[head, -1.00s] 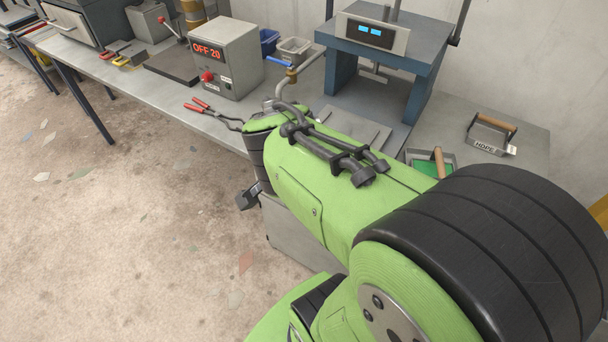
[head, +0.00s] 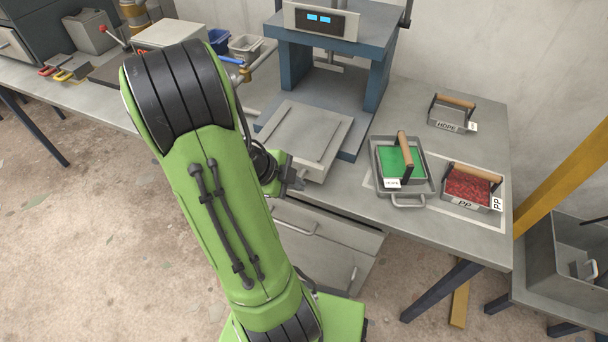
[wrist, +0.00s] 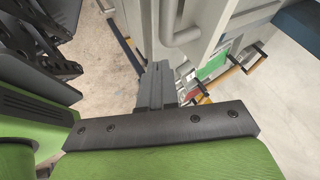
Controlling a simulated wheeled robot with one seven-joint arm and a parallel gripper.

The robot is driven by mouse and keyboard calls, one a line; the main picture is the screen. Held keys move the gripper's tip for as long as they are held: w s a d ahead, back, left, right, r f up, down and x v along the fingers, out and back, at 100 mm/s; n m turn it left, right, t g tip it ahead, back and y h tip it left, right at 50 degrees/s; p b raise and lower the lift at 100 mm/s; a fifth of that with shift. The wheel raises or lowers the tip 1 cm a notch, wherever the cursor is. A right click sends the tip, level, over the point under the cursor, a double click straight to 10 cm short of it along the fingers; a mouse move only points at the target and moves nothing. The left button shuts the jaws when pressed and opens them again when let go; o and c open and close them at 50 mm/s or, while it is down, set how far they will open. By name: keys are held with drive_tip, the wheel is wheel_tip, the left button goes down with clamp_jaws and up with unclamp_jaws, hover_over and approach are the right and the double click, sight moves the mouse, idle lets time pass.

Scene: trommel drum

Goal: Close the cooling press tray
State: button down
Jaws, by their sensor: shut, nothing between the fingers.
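The cooling press (head: 335,45) is a blue frame with a lit display, standing on the bench. Its tray (head: 308,135) is a flat grey plate, slid out toward the front of the press. My gripper (head: 293,183) is shut and empty, close to the front left corner of the tray. I cannot tell whether it touches the tray. In the wrist view my gripper (wrist: 154,85) points ahead with its fingers together, beside grey bench furniture. My arm hides part of the bench to the left.
A tray with a green-filled mould (head: 404,195), a red mould marked PP (head: 470,187) and an HDPE mould (head: 452,113) stand right of the press. Drawers (head: 325,240) are below the bench. A grey bin (head: 570,260) stands at lower right. Floor at left is open.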

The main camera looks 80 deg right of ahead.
sight(317, 179)
drive_tip(key=d, duration=0.1)
drive_tip(key=s+d+f, duration=0.1)
drive_tip(key=d, duration=0.2)
drive_tip(key=shift+s+d+f+p, duration=0.2)
drive_tip(key=shift+d+p, duration=0.05)
drive_tip(key=shift+p, duration=0.05)
drive_tip(key=shift+d, duration=0.1)
